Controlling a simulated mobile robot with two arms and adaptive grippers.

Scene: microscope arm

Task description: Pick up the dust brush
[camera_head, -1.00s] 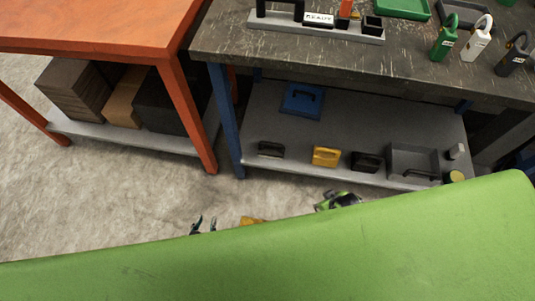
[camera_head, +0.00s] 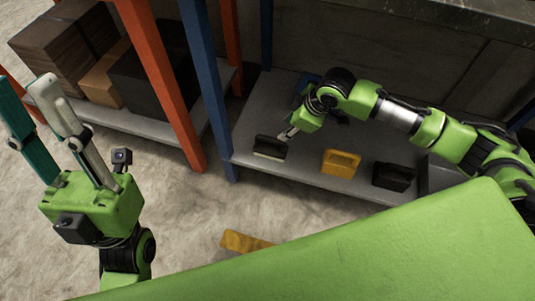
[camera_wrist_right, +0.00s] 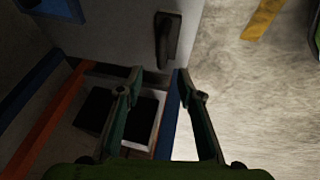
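The dust brush (camera_head: 270,147), a dark block with a handle and a pale lower edge, stands at the front left of the grey lower shelf in the head view. A dark handled object, which looks like the brush (camera_wrist_right: 167,40), shows beyond my fingertips in the right wrist view. My right gripper (camera_head: 289,133) is just beside the brush's upper right in the head view. Its fingers (camera_wrist_right: 160,93) are apart with nothing between them in the wrist view. My left gripper (camera_head: 27,80) is raised at the far left, fingers apart and empty, away from the shelf.
A yellow handled block (camera_head: 340,162) and a black handled block (camera_head: 393,177) stand along the shelf's front edge. A blue post (camera_head: 205,80) and orange post (camera_head: 160,85) stand left of the shelf (camera_head: 258,110).

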